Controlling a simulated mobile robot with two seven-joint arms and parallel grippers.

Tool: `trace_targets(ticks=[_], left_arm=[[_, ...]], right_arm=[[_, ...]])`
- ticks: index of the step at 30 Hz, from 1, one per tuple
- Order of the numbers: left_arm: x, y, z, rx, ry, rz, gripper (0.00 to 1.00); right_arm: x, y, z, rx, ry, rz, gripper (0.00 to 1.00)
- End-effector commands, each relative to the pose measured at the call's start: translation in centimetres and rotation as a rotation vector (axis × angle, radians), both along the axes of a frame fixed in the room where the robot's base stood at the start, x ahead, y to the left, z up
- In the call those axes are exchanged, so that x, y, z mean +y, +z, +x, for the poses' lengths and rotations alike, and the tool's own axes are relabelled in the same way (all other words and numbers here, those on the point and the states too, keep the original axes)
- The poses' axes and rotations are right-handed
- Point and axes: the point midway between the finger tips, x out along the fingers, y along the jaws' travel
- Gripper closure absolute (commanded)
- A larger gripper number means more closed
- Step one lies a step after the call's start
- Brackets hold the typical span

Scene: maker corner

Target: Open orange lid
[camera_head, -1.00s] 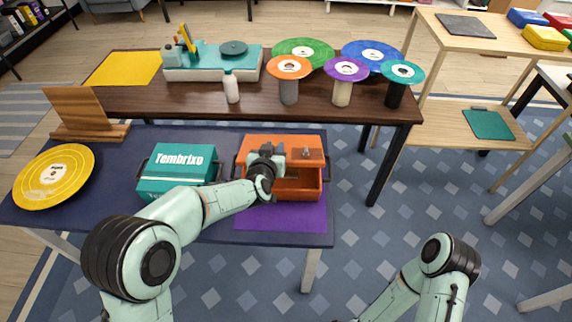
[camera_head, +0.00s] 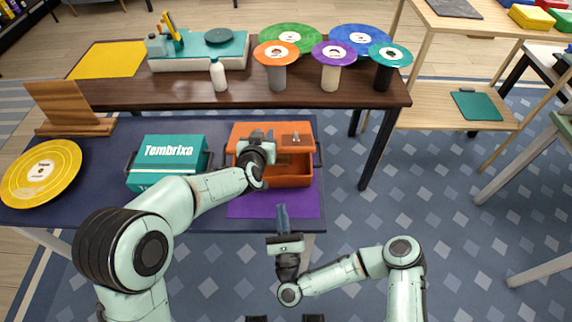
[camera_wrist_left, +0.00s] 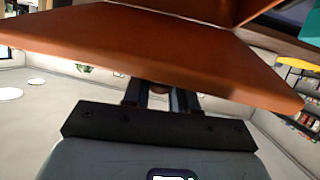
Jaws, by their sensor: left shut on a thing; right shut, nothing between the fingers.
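The orange box (camera_head: 290,181) stands on the navy table in the head view, its dark inside partly showing. Its orange lid (camera_head: 245,131) is raised at the back, with a small metal piece on its right part. My left gripper (camera_head: 268,137) is at the lid and covers part of it and of the box. In the left wrist view the lid (camera_wrist_left: 150,50) spans the picture, and the left fingers (camera_wrist_left: 160,97) are shut on a small rounded knob at it. My right gripper (camera_head: 282,212) is shut and empty in front of the table, near the purple mat.
A teal box (camera_head: 168,153) marked Tembrixo stands left of the orange box. A purple mat (camera_head: 275,207) lies in front. A yellow disc (camera_head: 42,172) and wooden stand (camera_head: 68,105) are at left. A dark shelf (camera_head: 140,97) behind holds several discs on posts and a bottle (camera_head: 218,75).

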Motion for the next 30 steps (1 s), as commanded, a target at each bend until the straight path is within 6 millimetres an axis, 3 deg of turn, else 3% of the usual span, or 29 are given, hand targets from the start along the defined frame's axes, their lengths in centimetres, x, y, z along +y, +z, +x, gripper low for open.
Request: trace_targets(ticks=[4,11,25,30], left_arm=[[0.0,0.3,0.1,-0.006,-0.001,-0.001,1.0],[-0.1,0.3,0.1,-0.006,-0.001,-0.001,1.0],[-0.1,0.3,0.1,-0.006,-0.001,-0.001,1.0],[-0.1,0.3,0.1,-0.006,-0.001,-0.001,1.0]], right_arm=[[-0.9,-0.3,0.5,0.012,0.004,0.192,1.0],[-1.4,0.1,1.6,0.011,0.006,0.278,1.0],[-1.2,3.9,10.0,0.01,0.006,0.275,1.0],[-1.1,6.2,10.8,0.012,0.01,0.275,1.0]])
